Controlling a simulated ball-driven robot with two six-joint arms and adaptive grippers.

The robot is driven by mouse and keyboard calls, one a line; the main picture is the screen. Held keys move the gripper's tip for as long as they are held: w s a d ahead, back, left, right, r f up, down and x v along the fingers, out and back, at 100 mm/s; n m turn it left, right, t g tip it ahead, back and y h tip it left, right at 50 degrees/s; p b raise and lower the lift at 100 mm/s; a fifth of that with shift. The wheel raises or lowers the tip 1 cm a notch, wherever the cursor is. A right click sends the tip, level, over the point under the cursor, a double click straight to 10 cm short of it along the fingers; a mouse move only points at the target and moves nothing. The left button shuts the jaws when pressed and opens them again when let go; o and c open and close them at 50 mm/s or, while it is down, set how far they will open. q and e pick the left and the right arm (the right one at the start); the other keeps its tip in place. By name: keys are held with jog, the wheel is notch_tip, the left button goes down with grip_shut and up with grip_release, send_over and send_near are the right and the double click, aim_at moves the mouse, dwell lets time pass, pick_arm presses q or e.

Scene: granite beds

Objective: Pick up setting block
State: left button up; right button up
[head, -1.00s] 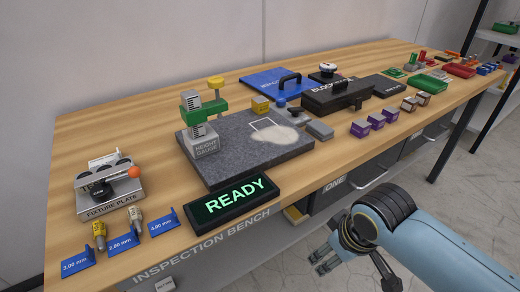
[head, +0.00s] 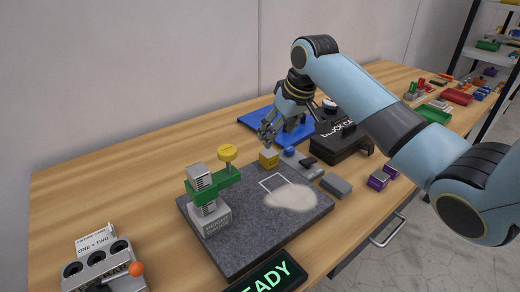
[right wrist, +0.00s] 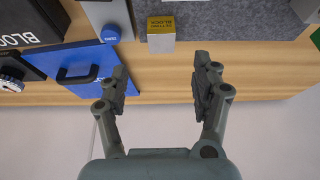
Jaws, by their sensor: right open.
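The setting block (head: 268,158) is a small cube with a yellow labelled face and a silver side. It sits at the back edge of the granite plate (head: 236,243). My right gripper (head: 268,136) is above and just behind the block in the head view. Its fingers are apart and empty in the right wrist view (right wrist: 165,80), not touching the block. My left gripper is not in view.
A green and grey height gauge (head: 208,200) stands on the plate's left. A blue round knob (head: 290,151) and grey blocks (head: 336,186) are right of the setting block. Wood at the back left is clear.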

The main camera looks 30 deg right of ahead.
aim_at(269, 153)
jog(key=x, duration=0.4)
jog(key=shift+s+a+f, duration=0.15)
jog(key=shift+w+f, duration=0.25)
jog(key=shift+f, duration=0.05)
jog(key=x, duration=0.4)
jog(key=shift+w+f, duration=0.15)
jog(key=shift+f, duration=0.2)
jog(key=c, duration=0.4)
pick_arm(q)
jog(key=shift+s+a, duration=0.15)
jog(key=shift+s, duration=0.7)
pick_arm(e)
grip_shut()
jog(key=shift+r, duration=0.1)
